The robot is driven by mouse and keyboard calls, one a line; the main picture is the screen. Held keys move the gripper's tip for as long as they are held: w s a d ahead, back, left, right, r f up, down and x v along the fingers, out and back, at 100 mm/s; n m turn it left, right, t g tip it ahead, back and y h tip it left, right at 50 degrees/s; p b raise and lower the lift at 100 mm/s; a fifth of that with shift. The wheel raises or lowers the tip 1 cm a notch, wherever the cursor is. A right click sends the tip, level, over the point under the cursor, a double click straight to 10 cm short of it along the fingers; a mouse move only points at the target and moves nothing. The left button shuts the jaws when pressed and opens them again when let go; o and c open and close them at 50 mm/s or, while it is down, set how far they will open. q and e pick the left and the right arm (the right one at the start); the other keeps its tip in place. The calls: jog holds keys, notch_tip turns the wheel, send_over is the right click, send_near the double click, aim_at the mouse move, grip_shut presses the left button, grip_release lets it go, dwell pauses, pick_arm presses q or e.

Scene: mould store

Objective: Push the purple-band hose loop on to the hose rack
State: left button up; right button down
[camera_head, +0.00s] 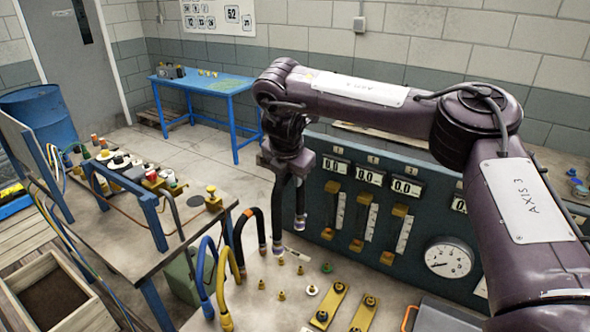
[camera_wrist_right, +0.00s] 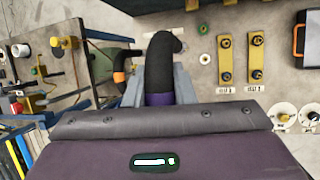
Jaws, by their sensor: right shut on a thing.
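My right gripper (camera_head: 288,168) points down over the bench top and is shut on the purple-band hose loop (camera_head: 301,200), a black bent hose. Its two legs hang down, with a purple band low on the right leg; the leg ends look close above the bench top, contact unclear. In the right wrist view the black hose (camera_wrist_right: 163,62) and its purple band (camera_wrist_right: 158,99) lie between the grey fingers (camera_wrist_right: 162,88). I cannot clearly make out the hose rack; blue (camera_head: 203,275), yellow (camera_head: 226,290) and black (camera_head: 249,230) hose loops stand to the left. My left gripper is not in view.
Several small brass fittings (camera_head: 281,294) stand on the bench top below my gripper. Yellow plates (camera_head: 329,307) lie at the front. A gauge panel (camera_head: 400,215) stands behind and to the right. A cluttered side table (camera_head: 180,215) is at left.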

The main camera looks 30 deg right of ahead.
notch_tip(320, 180, down, 17)
jog(key=b, duration=0.8)
dwell(0.3)
jog(key=shift+d+r, duration=0.15)
jog(key=shift+d, duration=0.15)
dwell(0.5)
jog(key=shift+f, duration=0.25)
dwell(0.5)
jog(key=shift+f, duration=1.25)
dwell(1.7)
dwell(0.5)
jog(key=c, duration=1.1)
grip_release()
jog(key=shift+d+f, duration=0.1)
jog(key=shift+f, duration=0.05)
jog(key=shift+s, duration=0.1)
